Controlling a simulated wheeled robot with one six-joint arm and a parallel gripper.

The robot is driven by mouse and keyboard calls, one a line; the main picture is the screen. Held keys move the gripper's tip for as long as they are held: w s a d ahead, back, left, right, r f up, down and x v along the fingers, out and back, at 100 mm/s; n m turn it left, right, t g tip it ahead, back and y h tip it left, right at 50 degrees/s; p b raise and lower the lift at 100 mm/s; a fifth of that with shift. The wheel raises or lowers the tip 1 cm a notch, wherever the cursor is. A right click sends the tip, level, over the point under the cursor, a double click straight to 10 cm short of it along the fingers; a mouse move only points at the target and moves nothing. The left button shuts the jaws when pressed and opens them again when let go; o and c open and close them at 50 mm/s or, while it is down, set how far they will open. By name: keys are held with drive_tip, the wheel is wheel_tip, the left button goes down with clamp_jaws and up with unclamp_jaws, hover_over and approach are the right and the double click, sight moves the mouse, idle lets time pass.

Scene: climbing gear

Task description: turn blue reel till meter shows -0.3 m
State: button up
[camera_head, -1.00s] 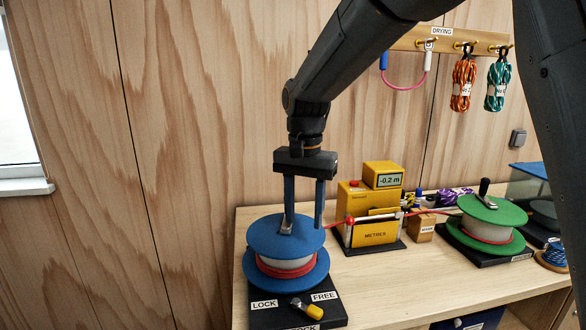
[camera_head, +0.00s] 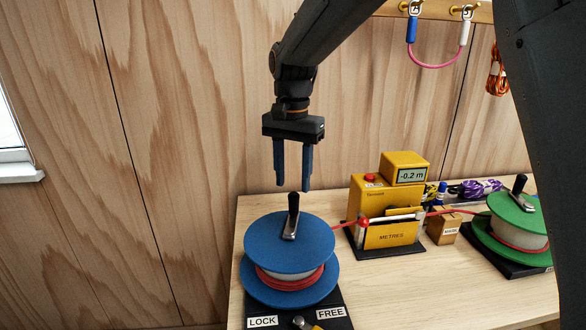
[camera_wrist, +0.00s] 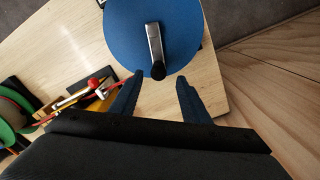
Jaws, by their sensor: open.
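The blue reel (camera_head: 289,238), wound with red rope, stands on a black base at the front of the table. Its crank with a black knob (camera_head: 293,202) sticks up on top, pointing away from me. The reel also shows in the wrist view (camera_wrist: 125,35), its knob (camera_wrist: 158,71) just beyond the fingertips. My gripper (camera_head: 293,188) is open and empty, a little above the knob. The yellow meter (camera_head: 403,168) reads -0.2 m, and the red rope passes through its lower part. LOCK and FREE labels mark the base; a yellow-tipped lever (camera_head: 306,324) is partly cut off by the picture edge.
The green reel (camera_head: 514,215) stands to the right, partly hidden by my arm. A small wooden block (camera_head: 443,226) and purple rope (camera_head: 480,188) lie between. Hooks on the wall hold a pink sling (camera_head: 434,65). The wooden wall stands close behind the table.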

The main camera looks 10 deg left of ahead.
sight(293, 193)
wheel_tip(293, 193, down, 6)
drive_tip(key=shift+d+f+p, duration=0.15)
drive_tip(key=shift+f+p, duration=0.1)
drive_tip(key=shift+p, duration=0.5)
drive_tip(key=shift+c, duration=0.2)
clamp_jaws()
drive_tip(key=shift+a, duration=0.2)
drive_tip(key=shift+s+a+p, duration=0.15)
drive_tip(key=shift+a+p, duration=0.2)
drive_tip(key=shift+a, duration=0.3)
drive_tip(key=shift+s+a+p, duration=0.15)
drive_tip(key=shift+a+p, duration=0.15)
drive_tip(key=shift+a, duration=0.3)
